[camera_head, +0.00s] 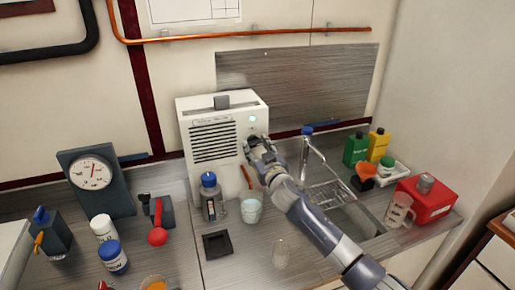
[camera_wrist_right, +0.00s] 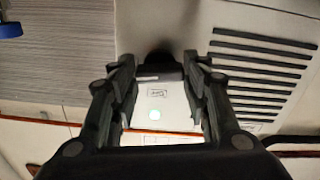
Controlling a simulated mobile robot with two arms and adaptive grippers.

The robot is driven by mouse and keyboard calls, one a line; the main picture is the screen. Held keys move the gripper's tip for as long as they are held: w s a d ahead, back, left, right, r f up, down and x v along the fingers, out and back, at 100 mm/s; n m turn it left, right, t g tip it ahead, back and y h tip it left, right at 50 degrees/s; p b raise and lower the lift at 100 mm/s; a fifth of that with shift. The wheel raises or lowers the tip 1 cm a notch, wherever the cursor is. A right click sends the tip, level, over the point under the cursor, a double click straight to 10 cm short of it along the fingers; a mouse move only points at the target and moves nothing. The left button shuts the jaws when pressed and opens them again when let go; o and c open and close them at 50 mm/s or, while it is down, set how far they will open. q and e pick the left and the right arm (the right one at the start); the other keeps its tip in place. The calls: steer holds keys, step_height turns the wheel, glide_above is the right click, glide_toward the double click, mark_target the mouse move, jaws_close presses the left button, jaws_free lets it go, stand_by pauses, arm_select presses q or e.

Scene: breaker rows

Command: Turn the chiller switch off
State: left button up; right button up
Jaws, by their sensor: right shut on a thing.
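The chiller (camera_head: 195,115) is a white box with dark vent slots, standing against the back wall. A lit pale green lamp (camera_head: 252,118) is on its front, right of the vents. The lamp also shows in the right wrist view (camera_wrist_right: 155,115). The gripper hides the switch in the head view. I cannot read the switch's position. My left gripper is out of view.
A sink with a tap (camera_head: 307,155) is to the right. A clear glass (camera_head: 281,253) stands near my right arm.

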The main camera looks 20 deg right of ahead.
steer(key=n, duration=0.8)
steer(key=n+p, duration=0.1)
steer(key=n, duration=0.3)
steer(key=shift+n, duration=1.9)
steer(key=o, duration=1.1)
steer(key=shift+c, duration=0.2)
